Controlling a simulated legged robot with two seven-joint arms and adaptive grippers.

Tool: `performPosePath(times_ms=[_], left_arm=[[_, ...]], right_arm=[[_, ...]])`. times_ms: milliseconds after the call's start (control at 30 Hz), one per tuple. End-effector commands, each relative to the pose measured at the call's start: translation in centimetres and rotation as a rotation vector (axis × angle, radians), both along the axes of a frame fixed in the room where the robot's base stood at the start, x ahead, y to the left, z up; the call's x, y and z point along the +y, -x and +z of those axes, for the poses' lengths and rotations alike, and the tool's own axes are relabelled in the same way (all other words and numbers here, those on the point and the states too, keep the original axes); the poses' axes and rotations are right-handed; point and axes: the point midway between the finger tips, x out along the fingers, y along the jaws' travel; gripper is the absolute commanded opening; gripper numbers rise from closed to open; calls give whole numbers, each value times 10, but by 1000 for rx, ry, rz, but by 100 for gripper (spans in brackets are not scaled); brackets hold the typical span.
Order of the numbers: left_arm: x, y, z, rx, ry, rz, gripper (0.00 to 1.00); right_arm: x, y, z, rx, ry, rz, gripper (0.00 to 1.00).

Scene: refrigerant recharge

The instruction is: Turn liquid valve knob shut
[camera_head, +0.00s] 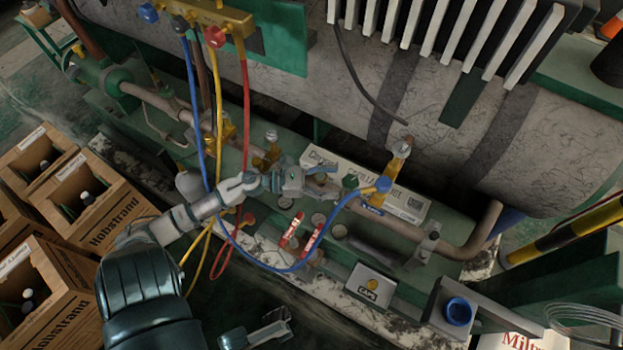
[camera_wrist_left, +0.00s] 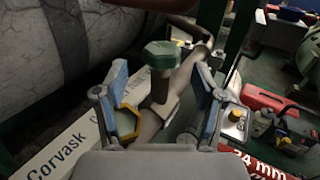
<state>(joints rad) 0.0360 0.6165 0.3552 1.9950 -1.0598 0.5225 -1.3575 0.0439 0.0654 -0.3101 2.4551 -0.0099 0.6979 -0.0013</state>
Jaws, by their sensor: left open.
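A green hexagonal valve knob (camera_wrist_left: 163,55) stands on a stem on the pipe in the left wrist view, ahead of and between the blue-padded fingers. A green knob (camera_head: 350,182) also shows on the pipe in the head view, just right of my left gripper (camera_head: 316,181). My left gripper is open, its fingers (camera_wrist_left: 163,97) apart on either side of the pipe fitting. I cannot tell whether either finger touches it. A brass hex fitting (camera_wrist_left: 128,122) is close by the left-hand finger. A grey gripper-like part (camera_head: 258,332) is at the bottom edge, perhaps my right gripper.
Blue, yellow and red hoses hang from a brass manifold (camera_head: 215,22) and loop near my left arm. Wooden crates (camera_head: 100,200) stand at left.

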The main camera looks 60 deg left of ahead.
Motion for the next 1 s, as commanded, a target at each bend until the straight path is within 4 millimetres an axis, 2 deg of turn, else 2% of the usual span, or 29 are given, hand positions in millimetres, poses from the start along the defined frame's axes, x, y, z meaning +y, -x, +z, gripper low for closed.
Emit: performPosePath(times_ms=[33,200,400,833,1000], left_arm=[[6,11,-1,4,3,4,70],[24,43,-2,4,3,4,70],[36,65,-2,1,3,2,70],[38,69,-1,2,7,-1,70],[22,71,2,18,101,-28,70]], right_arm=[[0,0,0,1,0,0,60],[0,0,0,1,0,0,60],[0,-1,0,2,1,0,60],[1,-1,-1,2,5,-2,57],[12,-9,-6,2,74,-44,57]])
